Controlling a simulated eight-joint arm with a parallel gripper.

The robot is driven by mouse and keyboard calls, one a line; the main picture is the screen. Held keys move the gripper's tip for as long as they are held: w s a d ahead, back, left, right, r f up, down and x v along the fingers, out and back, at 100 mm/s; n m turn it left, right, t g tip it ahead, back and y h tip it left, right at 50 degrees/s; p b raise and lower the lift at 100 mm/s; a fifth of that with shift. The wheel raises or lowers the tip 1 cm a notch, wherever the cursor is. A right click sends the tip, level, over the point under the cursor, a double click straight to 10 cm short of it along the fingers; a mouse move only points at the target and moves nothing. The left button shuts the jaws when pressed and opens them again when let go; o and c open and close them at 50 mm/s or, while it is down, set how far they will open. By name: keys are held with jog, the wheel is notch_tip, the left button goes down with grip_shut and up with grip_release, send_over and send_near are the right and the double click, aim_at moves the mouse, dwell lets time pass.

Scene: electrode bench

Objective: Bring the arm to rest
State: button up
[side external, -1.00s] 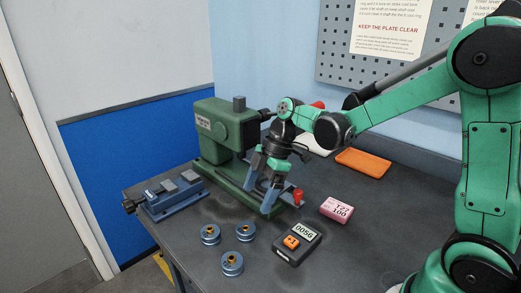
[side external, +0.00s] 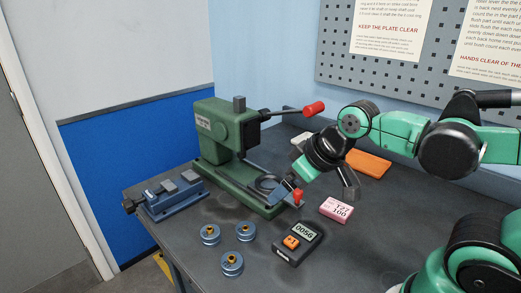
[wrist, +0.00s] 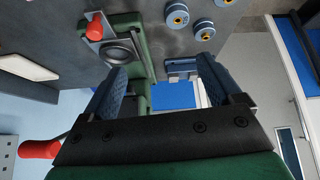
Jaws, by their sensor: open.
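My gripper (side external: 316,192) hangs above the bench by the front right end of the green press (side external: 222,140), tilted, its fingers spread and empty. In the wrist view my gripper (wrist: 163,68) shows two blue-grey fingers wide apart with nothing between them held. The press's lever with its red handle (side external: 313,108) sticks out to the right, behind my arm's wrist; the handle also shows at lower left in the wrist view (wrist: 40,149). A red knob (side external: 298,196) stands at the press base's end, close to one finger in the picture; I cannot tell whether they touch.
A blue vise (side external: 172,197) stands left of the press. Several blue discs (side external: 246,232) and a counter reading 0056 (side external: 297,243) lie in front. A pink block (side external: 335,209) and an orange tray (side external: 369,164) lie right. The front right bench is clear.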

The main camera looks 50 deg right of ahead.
jog(key=shift+s+f+m+t, duration=0.1)
jog(key=shift+s+m+t, duration=0.15)
jog(key=shift+m, duration=0.25)
dwell(0.3)
